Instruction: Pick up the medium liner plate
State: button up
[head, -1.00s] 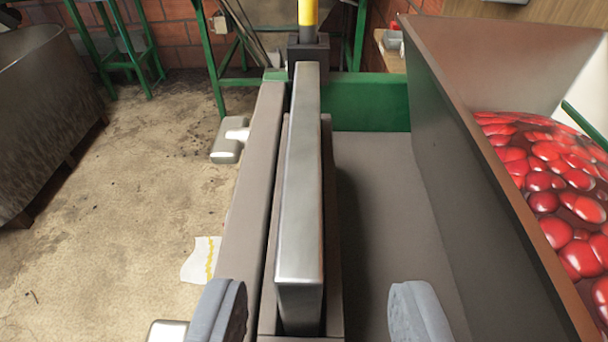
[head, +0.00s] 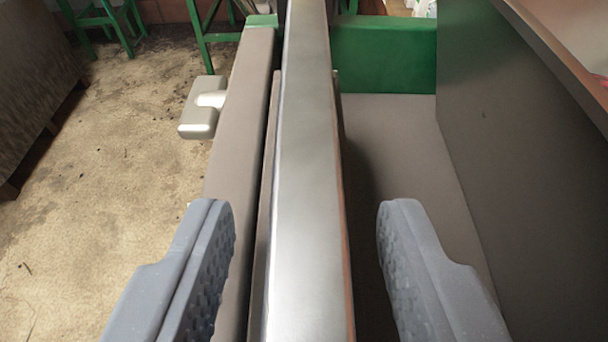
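A long silver metal plate (head: 306,170), which I take to be the medium liner plate, stands on edge in a narrow brown holder (head: 266,190) and runs away from me. Its near end is below the picture edge. My gripper (head: 306,215) is open, with one grey ridged finger on each side of the plate. Gaps show between both fingers and the plate, and nothing is held.
A brown beam (head: 235,150) runs along the left of the plate. A green cross-piece (head: 385,52) closes the far end. A tall hopper wall (head: 515,120) stands on the right. A silver T-shaped block (head: 202,108) sits left of the beam.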

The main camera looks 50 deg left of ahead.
grip_shut()
jog(key=shift+r, duration=0.1)
